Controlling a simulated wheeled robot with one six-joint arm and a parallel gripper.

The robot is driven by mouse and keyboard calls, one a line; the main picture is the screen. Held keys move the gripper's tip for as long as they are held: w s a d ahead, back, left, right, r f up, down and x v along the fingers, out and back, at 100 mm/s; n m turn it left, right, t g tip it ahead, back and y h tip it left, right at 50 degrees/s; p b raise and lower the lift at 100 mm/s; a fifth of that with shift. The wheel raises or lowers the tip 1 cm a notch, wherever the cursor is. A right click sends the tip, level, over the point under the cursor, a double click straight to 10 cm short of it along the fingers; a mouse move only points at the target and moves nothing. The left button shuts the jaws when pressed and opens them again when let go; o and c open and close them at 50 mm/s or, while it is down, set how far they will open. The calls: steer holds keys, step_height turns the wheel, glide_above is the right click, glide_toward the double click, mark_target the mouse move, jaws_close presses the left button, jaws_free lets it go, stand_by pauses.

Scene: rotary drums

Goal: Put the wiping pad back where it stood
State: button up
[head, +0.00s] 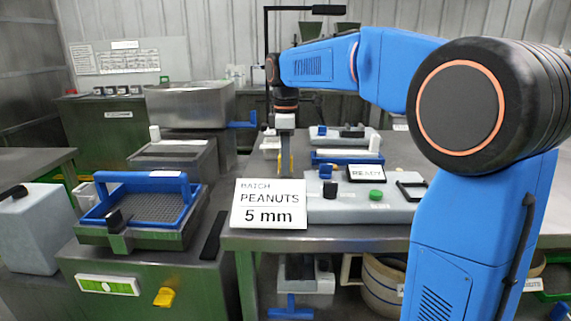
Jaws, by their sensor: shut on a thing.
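My gripper (285,158) points straight down over the steel table, behind the white batch card (269,204). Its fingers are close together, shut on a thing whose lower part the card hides. I take this to be the wiping pad, but its shape is not clear. A little yellow shows between the fingers. I cannot tell whether the held thing touches the table.
A grey panel (330,211) with a green button (376,195) and a READY display (365,173) stands right of the card. A blue-framed sieve (148,207) is at left. Trays (343,136) stand behind the panel.

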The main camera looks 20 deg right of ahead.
steer(key=shift+f, duration=0.25)
steer(key=shift+f, duration=0.15)
steer(key=o, duration=1)
step_height(320, 180, up, 12)
steer(key=shift+r, duration=0.2)
steer(key=shift+s, duration=0.1)
